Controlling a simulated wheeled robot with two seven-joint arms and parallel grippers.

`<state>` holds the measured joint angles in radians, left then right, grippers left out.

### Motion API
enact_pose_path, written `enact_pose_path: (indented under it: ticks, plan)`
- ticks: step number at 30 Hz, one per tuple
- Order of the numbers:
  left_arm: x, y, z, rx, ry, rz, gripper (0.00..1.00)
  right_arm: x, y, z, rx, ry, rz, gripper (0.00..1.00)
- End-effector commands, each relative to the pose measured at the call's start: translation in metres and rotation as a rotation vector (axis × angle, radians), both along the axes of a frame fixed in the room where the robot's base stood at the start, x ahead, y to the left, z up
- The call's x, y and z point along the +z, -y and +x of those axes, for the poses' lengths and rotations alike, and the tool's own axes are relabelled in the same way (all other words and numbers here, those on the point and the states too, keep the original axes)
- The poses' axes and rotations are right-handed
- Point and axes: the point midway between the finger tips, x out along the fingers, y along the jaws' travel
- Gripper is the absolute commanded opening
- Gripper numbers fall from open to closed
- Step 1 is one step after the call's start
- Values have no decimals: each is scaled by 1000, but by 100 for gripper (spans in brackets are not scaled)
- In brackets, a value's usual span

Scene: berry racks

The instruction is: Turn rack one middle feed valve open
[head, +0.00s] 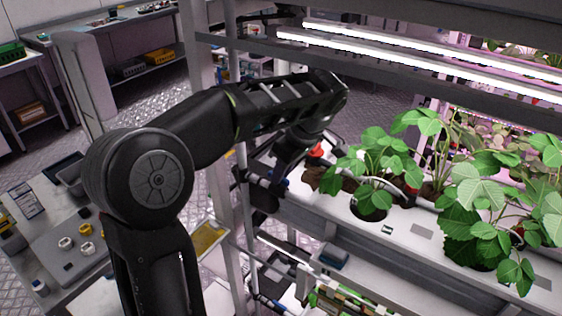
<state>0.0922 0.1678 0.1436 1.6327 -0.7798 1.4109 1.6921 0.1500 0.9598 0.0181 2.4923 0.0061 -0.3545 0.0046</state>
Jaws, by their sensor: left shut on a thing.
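My left gripper (276,182) reaches down at the left end of the rack's middle planting trough (405,228), beside the upright post. It is shut on the middle feed valve, which is mostly hidden behind the dark fingers and wrist. I cannot tell how far the valve is turned. Small red and blue parts show close to the wrist, but I cannot tell what they belong to. My right gripper is not in view.
Leafy strawberry plants (370,170) grow from the trough just right of the gripper. Bright lamp bars (430,65) run above them. Metal posts (222,190) stand close to my arm. A workbench (70,245) with small parts is at the lower left.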

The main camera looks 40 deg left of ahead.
Motion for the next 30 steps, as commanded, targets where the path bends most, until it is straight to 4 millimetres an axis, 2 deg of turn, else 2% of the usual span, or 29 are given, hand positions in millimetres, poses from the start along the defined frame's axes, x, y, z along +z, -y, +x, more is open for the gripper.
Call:
enact_pose_path:
  ticks: [1,6,22,23,30]
  plan:
    - [5,1,1,24,0,0,0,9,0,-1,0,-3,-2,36]
    - [3,0,1,88,1,-1,0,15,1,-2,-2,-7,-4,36]
    - [0,1,1,119,3,-2,0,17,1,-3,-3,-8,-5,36]
    - [0,1,1,119,3,-3,15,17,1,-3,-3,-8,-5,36]
    - [0,0,1,118,2,-2,35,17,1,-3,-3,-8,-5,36]
